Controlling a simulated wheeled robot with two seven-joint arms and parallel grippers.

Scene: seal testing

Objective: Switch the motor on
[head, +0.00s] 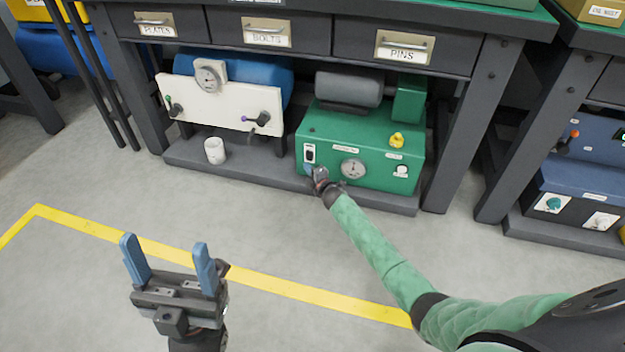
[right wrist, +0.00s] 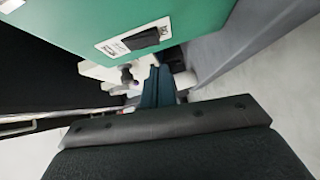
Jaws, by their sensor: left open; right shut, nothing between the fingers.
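The green motor unit (head: 375,150) stands on the low shelf under the bench. Its front has a black rocker switch on a white plate (head: 310,153) at the left, a round gauge (head: 353,168), a yellow knob (head: 397,140) and a white button (head: 402,170). My right gripper (head: 311,170) is shut and empty, just below the switch; I cannot tell whether it touches the panel. In the right wrist view the switch (right wrist: 143,38) shows on the green face, above and left of the shut blue fingers (right wrist: 158,85). My left gripper (head: 168,262) is open and empty over the floor.
A white panel (head: 215,104) with a gauge and two valve handles stands left of the motor unit, before a blue tank. A white cup (head: 214,150) stands on the shelf. Drawers (head: 265,32) hang above. A blue unit (head: 585,190) stands right. The floor in front is clear.

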